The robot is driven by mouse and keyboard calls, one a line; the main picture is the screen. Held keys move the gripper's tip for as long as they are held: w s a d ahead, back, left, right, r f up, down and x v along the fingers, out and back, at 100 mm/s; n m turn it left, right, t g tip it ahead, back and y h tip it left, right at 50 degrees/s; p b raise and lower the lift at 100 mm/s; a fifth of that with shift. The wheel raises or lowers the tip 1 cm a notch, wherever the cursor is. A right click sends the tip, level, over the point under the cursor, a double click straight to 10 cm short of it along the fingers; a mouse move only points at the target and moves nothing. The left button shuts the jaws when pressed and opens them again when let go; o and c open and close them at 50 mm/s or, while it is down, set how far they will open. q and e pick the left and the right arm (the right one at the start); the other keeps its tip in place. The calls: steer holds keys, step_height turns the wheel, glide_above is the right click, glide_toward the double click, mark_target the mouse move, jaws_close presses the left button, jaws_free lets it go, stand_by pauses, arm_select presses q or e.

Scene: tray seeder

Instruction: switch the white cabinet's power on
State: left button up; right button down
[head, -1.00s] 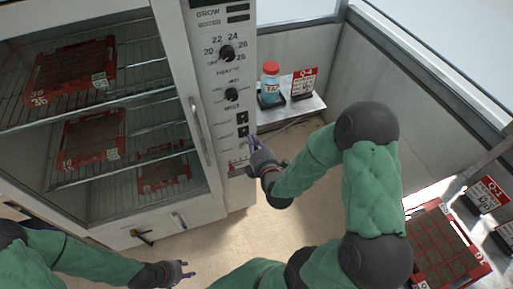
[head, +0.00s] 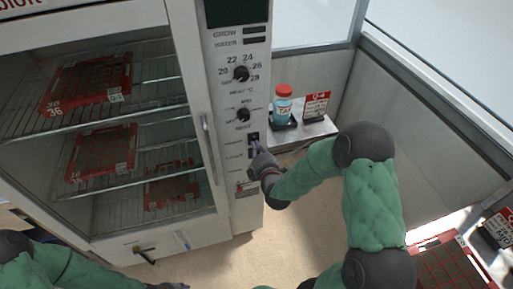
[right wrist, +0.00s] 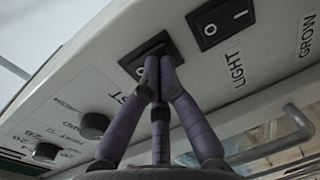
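The white cabinet (head: 160,110) stands at the left, its glass door shut in front of wire shelves. Its control strip (head: 222,95) carries two knobs and, below them, two black rocker switches. My right gripper (head: 257,147) is at these switches. In the right wrist view its purple fingers (right wrist: 157,70) are together at the tips, at or very near one black switch (right wrist: 146,56), and partly cover it. I cannot tell contact or that switch's position; its label is mostly hidden. The other switch (right wrist: 222,20), marked LIGHT, is clear of the fingers. My left gripper (head: 170,286) is mostly cut off at the bottom edge.
A blue bottle with a red cap (head: 283,103) and a red sign (head: 316,105) stand on a small shelf right of the cabinet. Red trays (head: 92,83) lie inside. Another red tray (head: 450,262) is at the lower right. The cabinet's display (head: 238,12) is dark green.

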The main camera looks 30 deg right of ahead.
arm_select(q)
step_height(320, 180, down, 5)
steer(key=b, duration=0.5)
steer(key=shift+s+r, duration=0.1)
steer(key=shift+s, duration=0.05)
arm_select(e)
steer(key=shift+w+d+f+t, duration=0.15)
steer(key=shift+w+t, duration=0.15)
steer(key=shift+t, duration=0.2)
arm_select(q)
steer(key=shift+s+a, duration=0.1)
